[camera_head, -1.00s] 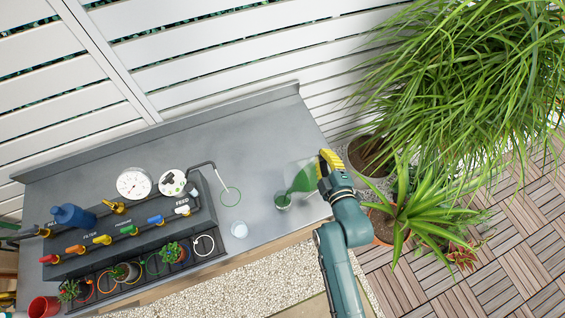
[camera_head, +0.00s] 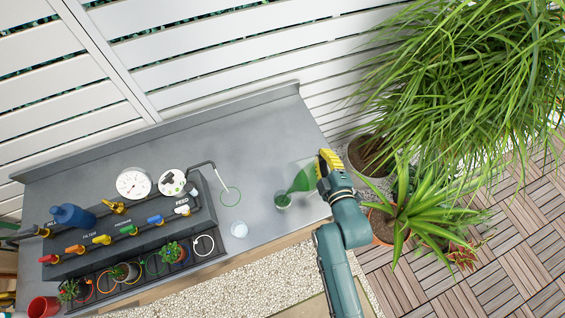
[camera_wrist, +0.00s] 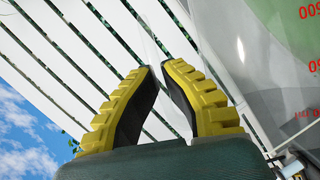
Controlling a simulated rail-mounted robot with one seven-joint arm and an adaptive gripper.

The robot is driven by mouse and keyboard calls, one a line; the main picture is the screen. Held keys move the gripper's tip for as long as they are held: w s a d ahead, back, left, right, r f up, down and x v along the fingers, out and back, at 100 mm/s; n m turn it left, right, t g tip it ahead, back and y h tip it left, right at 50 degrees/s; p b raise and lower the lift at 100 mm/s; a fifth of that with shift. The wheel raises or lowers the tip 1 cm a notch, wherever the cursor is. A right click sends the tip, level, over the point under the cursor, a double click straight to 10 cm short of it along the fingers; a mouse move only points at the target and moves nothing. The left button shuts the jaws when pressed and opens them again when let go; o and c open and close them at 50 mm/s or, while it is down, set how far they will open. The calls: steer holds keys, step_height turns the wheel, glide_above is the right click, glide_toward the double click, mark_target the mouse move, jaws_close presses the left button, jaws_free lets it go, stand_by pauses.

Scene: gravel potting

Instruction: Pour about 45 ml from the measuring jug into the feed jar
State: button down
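The measuring jug (camera_head: 303,180) is clear, with green liquid inside. It is tipped steeply to the left, with its mouth end at the feed jar. Its clear wall with red markings (camera_wrist: 290,45) fills the right of the wrist view. My gripper (camera_head: 321,163) is at the jug's right side; its yellow fingers (camera_wrist: 156,75) are closed in on a clear part, seemingly the handle. The feed jar (camera_head: 283,201) is a small clear vessel standing on the grey bench under the jug, with green in it. The level and any falling stream are too small to read.
The dark valve manifold (camera_head: 150,230) with gauges is further left. Plants (camera_head: 425,215) stand close right of my arm.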

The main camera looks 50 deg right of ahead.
steer(key=shift+r, duration=0.1)
steer(key=d+f+m+b, duration=0.1)
steer(key=s+d+f+b, duration=0.1)
steer(key=f+b, duration=0.1)
steer(key=s+d+f+m+g+b, duration=0.1)
steer(key=d+f+b, duration=0.1)
steer(key=shift+f+m, duration=0.15)
steer(key=shift+m, duration=0.15)
steer(key=shift+s+d+r+m+y, duration=0.2)
steer(key=shift+d+m+y, duration=0.3)
steer(key=shift+d, duration=0.2)
steer(key=shift+a, duration=0.1)
steer(key=shift+f+m+y, duration=0.15)
steer(key=shift+m+y, duration=0.15)
steer(key=shift+s+d+f, duration=0.1)
steer(key=shift+d, duration=0.1)
